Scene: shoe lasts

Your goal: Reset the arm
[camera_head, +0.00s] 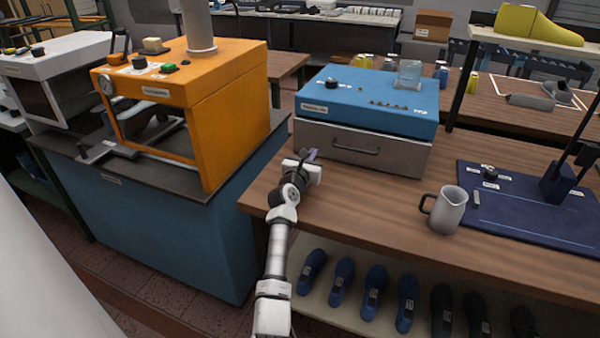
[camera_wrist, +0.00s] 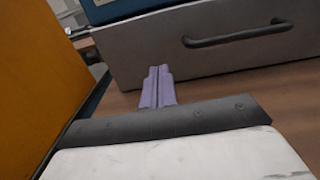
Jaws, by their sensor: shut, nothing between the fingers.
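My arm reaches up from the bottom of the head view over the left end of the wooden bench (camera_head: 352,205). My gripper (camera_head: 311,155) is at the bench's left part, in front of the grey drawer of the blue-topped box (camera_head: 365,147). In the wrist view my gripper's two purple fingers (camera_wrist: 158,87) lie together, with nothing between them. They point toward the grey drawer front (camera_wrist: 210,50), which has a dark handle (camera_wrist: 237,34). Whether the fingertips touch the drawer front cannot be told.
An orange machine (camera_head: 228,112) stands on a blue cabinet (camera_head: 160,220) to the left, close to my gripper. A grey jug (camera_head: 449,211) and a dark blue board (camera_head: 530,212) are on the bench at right. Several shoe lasts (camera_head: 374,290) stand on the shelf below.

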